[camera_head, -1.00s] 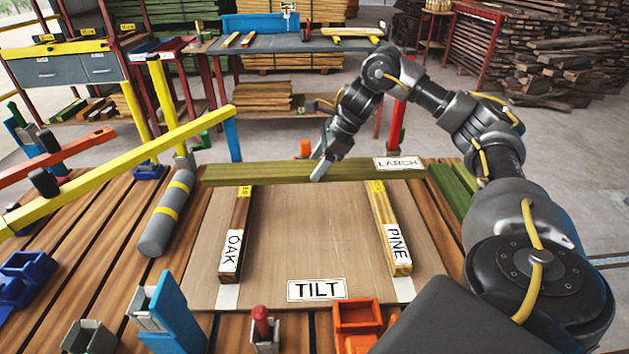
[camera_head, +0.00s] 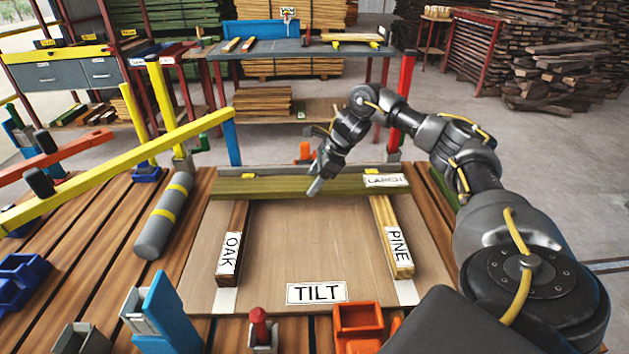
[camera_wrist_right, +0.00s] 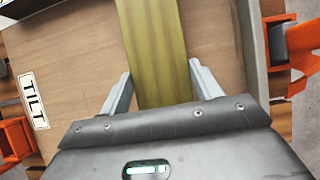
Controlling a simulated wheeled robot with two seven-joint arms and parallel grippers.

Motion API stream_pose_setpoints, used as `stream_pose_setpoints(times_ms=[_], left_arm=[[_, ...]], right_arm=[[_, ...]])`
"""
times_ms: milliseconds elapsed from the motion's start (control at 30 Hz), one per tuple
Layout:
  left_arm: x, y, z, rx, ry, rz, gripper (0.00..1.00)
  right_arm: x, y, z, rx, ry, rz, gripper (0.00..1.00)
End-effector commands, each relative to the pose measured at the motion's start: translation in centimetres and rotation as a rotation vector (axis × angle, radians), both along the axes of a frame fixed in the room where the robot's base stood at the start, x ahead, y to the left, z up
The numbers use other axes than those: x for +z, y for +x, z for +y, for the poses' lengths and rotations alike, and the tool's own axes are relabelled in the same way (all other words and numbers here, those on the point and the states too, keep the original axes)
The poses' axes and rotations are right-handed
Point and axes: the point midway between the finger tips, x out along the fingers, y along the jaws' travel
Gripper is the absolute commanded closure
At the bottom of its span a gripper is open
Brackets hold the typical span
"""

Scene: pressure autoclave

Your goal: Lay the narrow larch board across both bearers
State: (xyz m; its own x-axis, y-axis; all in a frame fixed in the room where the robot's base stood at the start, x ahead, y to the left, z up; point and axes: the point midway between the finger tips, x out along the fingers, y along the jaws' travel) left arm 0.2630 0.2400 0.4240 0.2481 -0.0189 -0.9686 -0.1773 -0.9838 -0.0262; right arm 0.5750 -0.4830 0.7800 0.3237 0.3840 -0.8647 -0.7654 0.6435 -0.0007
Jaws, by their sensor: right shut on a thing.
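The narrow larch board (camera_head: 262,187), greenish yellow with a white LARCH label, lies crosswise over the far ends of both bearers, the OAK bearer (camera_head: 234,222) on the left and the PINE bearer (camera_head: 388,220) on the right. It looks level and on or just above them; I cannot tell if it touches. My right gripper (camera_head: 316,187) is shut on the board near its middle. In the right wrist view the board (camera_wrist_right: 158,50) runs between the two fingers (camera_wrist_right: 160,80). My left gripper is not in view.
The bearers lie on a brown panel (camera_head: 310,240) with a TILT label (camera_head: 316,293). A grey rail (camera_head: 290,170) runs behind the board. A yellow bar (camera_head: 130,165) and a grey cylinder (camera_head: 163,215) are at left. Orange bins (camera_head: 358,322) stand in front.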

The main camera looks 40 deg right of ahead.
Motion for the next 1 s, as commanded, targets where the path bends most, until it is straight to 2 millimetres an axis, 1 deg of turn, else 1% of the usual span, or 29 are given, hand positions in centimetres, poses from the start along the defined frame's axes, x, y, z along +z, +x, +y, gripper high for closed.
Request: stream_pose_setpoints(times_ms=[167, 200, 333, 600, 733, 867, 967, 1000], left_arm=[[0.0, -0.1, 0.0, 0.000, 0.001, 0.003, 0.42], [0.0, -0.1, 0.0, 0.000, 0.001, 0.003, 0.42], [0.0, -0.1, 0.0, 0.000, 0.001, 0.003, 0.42], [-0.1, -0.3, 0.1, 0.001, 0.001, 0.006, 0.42], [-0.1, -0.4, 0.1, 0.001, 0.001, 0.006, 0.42], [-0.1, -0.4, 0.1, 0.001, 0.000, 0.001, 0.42], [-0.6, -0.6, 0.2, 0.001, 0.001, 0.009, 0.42], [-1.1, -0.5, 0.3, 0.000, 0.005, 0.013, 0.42]], right_arm=[[-0.1, -0.1, -0.1, -0.001, -0.004, 0.004, 0.79], [-0.3, -0.2, -0.1, -0.001, -0.004, 0.007, 0.31], [-0.2, -0.2, -0.1, -0.001, -0.004, 0.007, 0.15], [-0.1, -0.1, -0.1, -0.001, -0.003, 0.005, 0.15], [0.6, -0.3, -0.4, -0.002, -0.003, 0.004, 0.15], [2.6, -1.0, -1.2, -0.002, -0.003, 0.003, 0.15], [4.8, -1.7, -2.1, -0.003, -0.003, -0.001, 0.15], [5.8, -2.0, -2.5, -0.002, -0.004, 0.001, 0.15]])
